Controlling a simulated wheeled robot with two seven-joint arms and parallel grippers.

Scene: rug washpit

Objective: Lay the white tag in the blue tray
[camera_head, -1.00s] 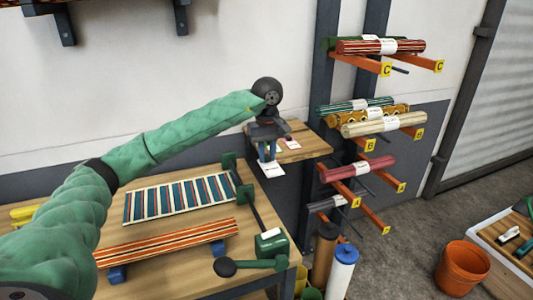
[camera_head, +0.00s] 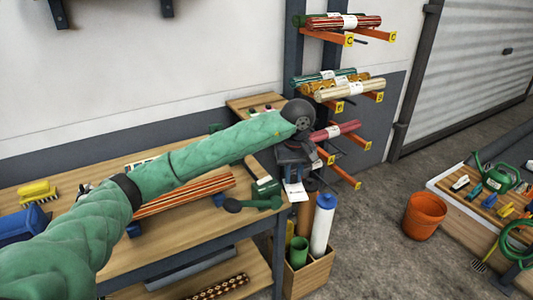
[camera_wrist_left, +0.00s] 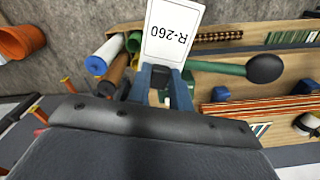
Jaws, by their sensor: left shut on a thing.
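The white tag (camera_head: 297,192) hangs from my left gripper (camera_head: 293,172), just beyond the right end of the workbench. The wrist view shows the tag (camera_wrist_left: 172,30) gripped by one edge between the blue fingers of my left gripper (camera_wrist_left: 162,78), with "R-260" printed on it. A blue tray-like container (camera_head: 24,222) stands at the left end of the bench, partly cut off by the picture edge and partly behind my left arm. It is far from the tag. My right gripper does not show.
The workbench (camera_head: 190,238) carries a yellow brush (camera_head: 38,192), a striped rug roll (camera_head: 190,192) and a green-handled tool (camera_head: 255,202). Wrapped rolls stand in a wooden box (camera_head: 315,270) below the gripper. A rack with orange arms (camera_head: 335,165) is close behind. An orange bucket (camera_head: 424,215) stands right.

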